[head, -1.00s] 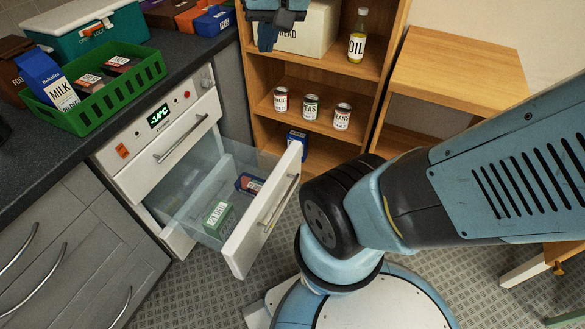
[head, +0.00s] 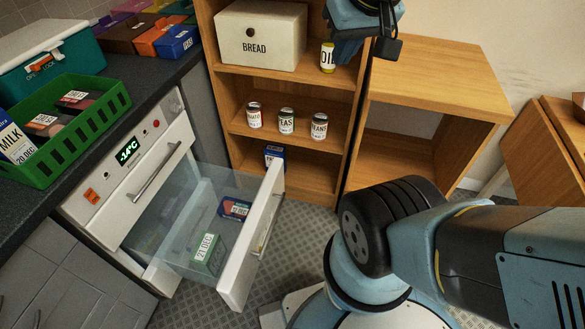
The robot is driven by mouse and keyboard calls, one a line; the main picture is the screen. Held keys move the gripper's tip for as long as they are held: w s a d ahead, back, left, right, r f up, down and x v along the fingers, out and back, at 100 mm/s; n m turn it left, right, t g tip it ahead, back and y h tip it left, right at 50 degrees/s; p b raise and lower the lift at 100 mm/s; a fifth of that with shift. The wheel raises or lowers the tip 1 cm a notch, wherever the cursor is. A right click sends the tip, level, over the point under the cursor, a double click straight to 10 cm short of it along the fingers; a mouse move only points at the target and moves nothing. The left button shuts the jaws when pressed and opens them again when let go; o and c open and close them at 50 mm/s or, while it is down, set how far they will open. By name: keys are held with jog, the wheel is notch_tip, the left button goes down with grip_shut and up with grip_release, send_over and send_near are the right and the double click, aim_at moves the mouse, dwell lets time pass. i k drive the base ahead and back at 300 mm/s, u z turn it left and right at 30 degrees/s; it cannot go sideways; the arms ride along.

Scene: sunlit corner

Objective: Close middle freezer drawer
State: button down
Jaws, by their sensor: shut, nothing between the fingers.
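The middle freezer drawer (head: 250,240) is pulled out. It has a white front with a bar handle and clear sides. A green box (head: 207,254) and a dark blue box (head: 234,208) lie inside it. The freezer's upper white front (head: 148,180) is closed, under a panel reading -14°C. My gripper (head: 388,48) is at the top of the head view, in front of the shelf's upper right, well above and apart from the drawer. Its fingers are shut and hold nothing.
A blue box (head: 274,156) stands low near the drawer's front. A green basket (head: 100,130) is on the counter. Floor shows right of the drawer.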

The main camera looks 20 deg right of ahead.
aim_at(234, 285)
jog(key=z, duration=0.6)
jog(key=k, duration=1.1)
jog(key=u, duration=0.75)
jog(key=i, duration=1)
jog(key=z, duration=0.05)
